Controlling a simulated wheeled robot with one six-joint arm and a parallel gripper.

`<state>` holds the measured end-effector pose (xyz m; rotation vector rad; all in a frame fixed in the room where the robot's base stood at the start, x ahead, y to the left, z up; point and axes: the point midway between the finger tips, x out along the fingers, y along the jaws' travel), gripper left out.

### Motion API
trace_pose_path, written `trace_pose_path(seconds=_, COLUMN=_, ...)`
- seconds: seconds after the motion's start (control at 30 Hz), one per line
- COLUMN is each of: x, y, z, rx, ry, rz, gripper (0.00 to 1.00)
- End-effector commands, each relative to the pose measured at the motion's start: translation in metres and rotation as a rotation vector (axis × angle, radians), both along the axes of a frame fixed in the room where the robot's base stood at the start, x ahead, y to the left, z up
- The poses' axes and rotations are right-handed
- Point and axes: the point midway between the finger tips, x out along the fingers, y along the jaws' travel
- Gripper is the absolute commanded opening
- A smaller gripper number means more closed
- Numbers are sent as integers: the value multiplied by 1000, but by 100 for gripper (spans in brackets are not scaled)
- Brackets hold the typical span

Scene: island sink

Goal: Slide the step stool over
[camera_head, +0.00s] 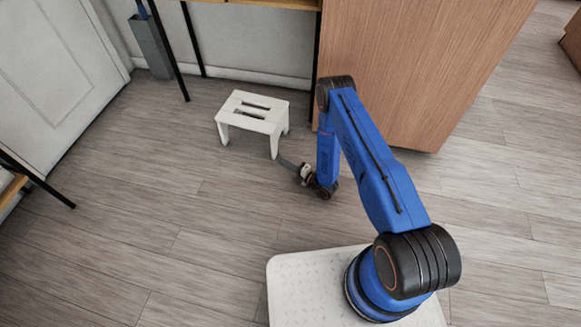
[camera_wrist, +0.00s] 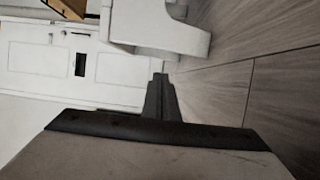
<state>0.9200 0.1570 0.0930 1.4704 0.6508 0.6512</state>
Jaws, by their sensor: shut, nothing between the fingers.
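The white step stool (camera_head: 252,112) stands upright on the wood floor, with slots in its top. My gripper (camera_head: 285,162) is low over the floor at the stool's front right leg, pointing left toward it. In the wrist view the shut fingers (camera_wrist: 160,82) point at the white stool (camera_wrist: 165,35), whose leg and side fill the upper middle. The fingertips are very close to the stool; I cannot tell whether they touch it. Nothing is held between the fingers.
A wooden cabinet (camera_head: 410,70) stands right of the stool. A black-legged table (camera_head: 185,50) is behind it, with a grey bin (camera_head: 152,45) at the back left. A white door (camera_head: 50,75) is at far left. The floor (camera_head: 130,200) left and in front of the stool is clear.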

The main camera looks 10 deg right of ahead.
Motion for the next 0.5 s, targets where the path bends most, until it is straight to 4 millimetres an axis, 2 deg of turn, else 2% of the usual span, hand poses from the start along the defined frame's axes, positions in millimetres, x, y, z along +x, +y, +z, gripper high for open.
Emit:
trace_pose_path(seconds=0.17, x=21, y=24, z=1, rx=1, ry=-1, rz=2, gripper=0)
trace_pose_path(seconds=0.3, x=42, y=22, z=1, rx=0, ry=-1, rz=-1, gripper=0)
trace_pose_path(seconds=0.5, x=56, y=22, z=1, rx=0, ry=0, rz=0, gripper=0)
